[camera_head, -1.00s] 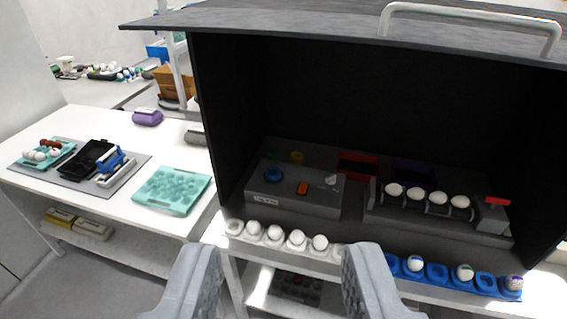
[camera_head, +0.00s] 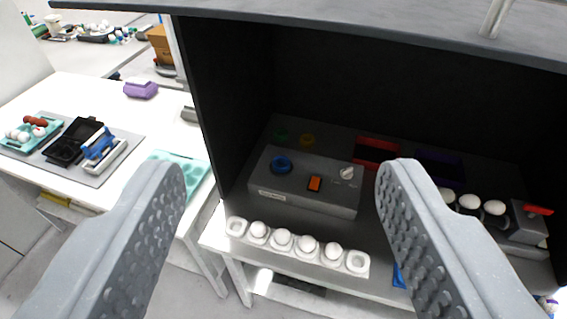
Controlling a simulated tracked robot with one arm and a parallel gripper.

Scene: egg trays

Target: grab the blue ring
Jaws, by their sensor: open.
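The blue ring (camera_head: 281,165) lies on the top left of a grey control box (camera_head: 317,202) inside the dark open cabinet. The box also carries an orange switch (camera_head: 314,184) and a white knob (camera_head: 347,173). My gripper (camera_head: 272,178) is open and empty, its two ridged fingers spread wide in the foreground. The ring shows between the fingers, farther off and touching neither. Nothing covers the ring.
A white egg holder (camera_head: 298,258) with several eggs stands in front of the box. The cabinet's left wall (camera_head: 222,110) and top panel (camera_head: 330,25) frame the opening. A teal tray (camera_head: 199,172) and purple carton (camera_head: 141,90) sit on the left table.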

